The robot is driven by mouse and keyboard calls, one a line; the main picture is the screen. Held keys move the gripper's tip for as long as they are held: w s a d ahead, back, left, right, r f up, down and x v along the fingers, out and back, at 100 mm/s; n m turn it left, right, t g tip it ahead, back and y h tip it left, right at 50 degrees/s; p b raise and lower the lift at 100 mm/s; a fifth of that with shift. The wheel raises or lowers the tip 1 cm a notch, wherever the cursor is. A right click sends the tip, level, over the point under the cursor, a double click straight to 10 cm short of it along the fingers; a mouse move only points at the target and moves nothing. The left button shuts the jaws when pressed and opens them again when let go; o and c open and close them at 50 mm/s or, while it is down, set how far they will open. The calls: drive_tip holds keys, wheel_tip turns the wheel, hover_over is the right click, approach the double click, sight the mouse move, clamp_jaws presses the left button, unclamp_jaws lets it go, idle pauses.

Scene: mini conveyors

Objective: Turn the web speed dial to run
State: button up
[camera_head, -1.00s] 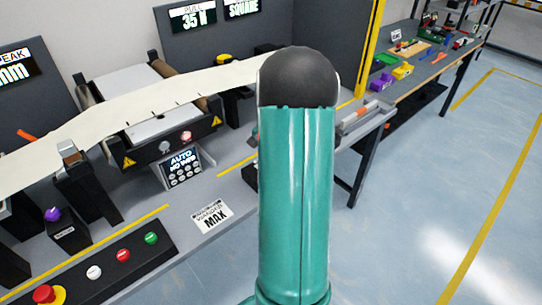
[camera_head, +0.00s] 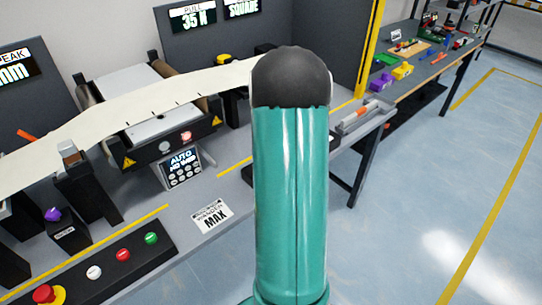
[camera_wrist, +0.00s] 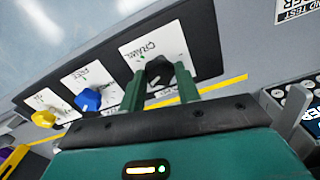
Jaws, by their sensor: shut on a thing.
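In the wrist view, a black dial (camera_wrist: 158,72) stands on a white card (camera_wrist: 137,53) marked CRAWL; the other lettering is too small or partly covered to read. My gripper (camera_wrist: 159,80) has its two green fingers on either side of this dial and is shut on it. I cannot tell which mark the dial points at. In the head view, my teal arm hides the gripper and the dial.
A blue dial (camera_wrist: 88,100) and a yellow dial (camera_wrist: 45,118) sit on cards along the same dark panel. A keypad (camera_wrist: 292,98) is at the right. In the head view, an emergency stop (camera_head: 45,294) and several buttons line the bench front; the paper web (camera_head: 120,108) runs above.

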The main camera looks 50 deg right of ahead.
drive_tip(key=n, duration=0.6)
drive_tip(key=shift+n, duration=0.4)
idle(0.3)
drive_tip(key=o, duration=1)
drive_tip(key=shift+c, duration=0.2)
wheel_tip(320, 180, up, 14)
drive_tip(key=shift+f, duration=0.1)
